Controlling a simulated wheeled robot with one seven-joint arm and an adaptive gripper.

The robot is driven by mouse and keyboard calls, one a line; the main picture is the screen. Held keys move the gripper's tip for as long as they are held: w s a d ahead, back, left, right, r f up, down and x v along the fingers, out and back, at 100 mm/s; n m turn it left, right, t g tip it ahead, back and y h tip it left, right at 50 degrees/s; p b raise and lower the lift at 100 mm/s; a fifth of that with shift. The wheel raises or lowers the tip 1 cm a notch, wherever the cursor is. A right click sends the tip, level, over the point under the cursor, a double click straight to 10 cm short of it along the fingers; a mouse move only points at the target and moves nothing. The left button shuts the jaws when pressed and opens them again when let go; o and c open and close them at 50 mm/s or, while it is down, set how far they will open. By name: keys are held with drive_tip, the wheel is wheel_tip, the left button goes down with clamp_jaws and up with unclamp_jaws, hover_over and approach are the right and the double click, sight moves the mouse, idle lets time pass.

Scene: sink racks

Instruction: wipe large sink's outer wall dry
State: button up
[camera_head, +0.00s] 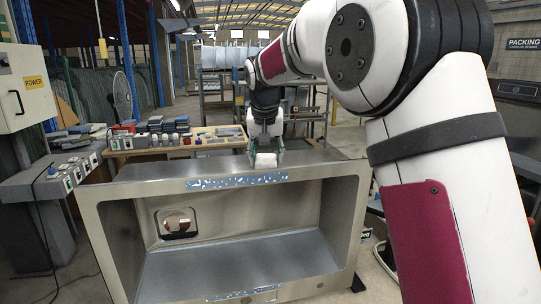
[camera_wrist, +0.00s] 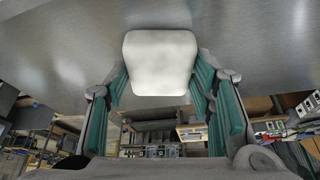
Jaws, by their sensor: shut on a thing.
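The large metal sink (camera_head: 130,192) stands with its open basin facing me and a flat grey upper wall on top. A speckled blue-white strip, perhaps wet, (camera_head: 237,181) runs along its upper front edge. A similar strip (camera_head: 243,293) lies on the lower front edge. My gripper (camera_head: 266,150) is shut on a white, rounded pad (camera_head: 265,160) above the back part of the upper wall; whether the pad touches it I cannot tell. In the wrist view the teal fingers of my gripper (camera_wrist: 160,85) flank the white pad (camera_wrist: 160,62), with the grey sink wall (camera_wrist: 60,50) behind it.
A wooden bench (camera_head: 170,150) with small boxes stands behind the sink. A grey control console (camera_head: 45,185) and a power box (camera_head: 27,85) are at the left. Shelving (camera_head: 225,95) stands farther back. The sink's upper wall looks clear of loose objects.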

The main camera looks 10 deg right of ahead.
sight(245, 168)
drive_tip(key=shift+s+a+f, duration=0.1)
drive_tip(key=shift+a+f, duration=0.05)
drive_tip(key=shift+a, duration=1.5)
drive_tip(key=shift+a+f, duration=0.15)
drive_tip(key=shift+a, duration=1.5)
drive_tip(key=shift+a+r, duration=0.2)
drive_tip(key=shift+a, duration=0.8)
drive_tip(key=shift+a+r, duration=0.15)
drive_tip(key=shift+a, duration=0.85)
drive_tip(key=shift+a+f+b, duration=0.1)
drive_tip(key=shift+a+b, duration=0.4)
drive_tip(key=shift+a, duration=2.95)
drive_tip(key=shift+d+p, duration=0.4)
drive_tip(key=shift+d, duration=2.1)
drive_tip(key=shift+d+f+p, duration=0.2)
drive_tip(key=shift+d+p, duration=0.1)
drive_tip(key=shift+d, duration=3)
drive_tip(key=shift+d+r, duration=0.15)
drive_tip(key=shift+d, duration=2.3)
drive_tip(key=shift+d+r, duration=0.1)
drive_tip(key=shift+d, duration=2.3)
drive_tip(key=shift+r, duration=0.1)
